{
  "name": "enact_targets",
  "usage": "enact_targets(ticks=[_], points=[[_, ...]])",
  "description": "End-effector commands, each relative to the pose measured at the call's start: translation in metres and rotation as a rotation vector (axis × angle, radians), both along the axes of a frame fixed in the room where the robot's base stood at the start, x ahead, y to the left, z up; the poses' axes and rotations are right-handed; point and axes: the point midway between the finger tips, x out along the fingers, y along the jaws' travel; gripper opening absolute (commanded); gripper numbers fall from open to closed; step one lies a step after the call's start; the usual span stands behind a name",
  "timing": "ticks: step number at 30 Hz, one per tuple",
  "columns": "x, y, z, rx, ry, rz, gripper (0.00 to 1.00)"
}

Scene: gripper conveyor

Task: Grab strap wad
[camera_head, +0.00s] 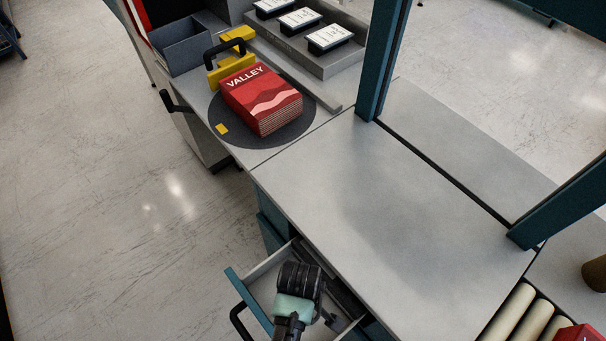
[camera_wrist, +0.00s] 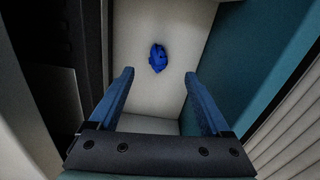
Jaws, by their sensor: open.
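The strap wad (camera_wrist: 158,58) is a small crumpled blue lump on the pale floor of the open drawer, seen in the wrist view. My gripper (camera_wrist: 158,88) is open, its two blue fingers apart and empty. The wad lies ahead of the fingertips, roughly centred between them, and does not touch them. In the head view my gripper end is over the open drawer (camera_head: 262,268) below the bench top, and the wad is hidden there by my arm.
The bench top (camera_head: 400,190) above the drawer is bare. A stack of red VALLEY packs (camera_head: 262,98) sits on a dark round plate (camera_head: 228,130) at the back left. Dark drawer parts (camera_wrist: 40,60) stand close on the left in the wrist view. Rollers (camera_head: 515,312) lie at lower right.

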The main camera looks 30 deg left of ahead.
Motion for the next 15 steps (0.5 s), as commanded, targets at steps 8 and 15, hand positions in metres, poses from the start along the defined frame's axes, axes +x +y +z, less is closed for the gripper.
enact_targets(ticks=[8,15], points=[[0.002,-0.003,-0.027,0.000,0.000,-0.001,0.82],[0.003,-0.004,-0.055,0.001,-0.001,-0.001,0.82]])
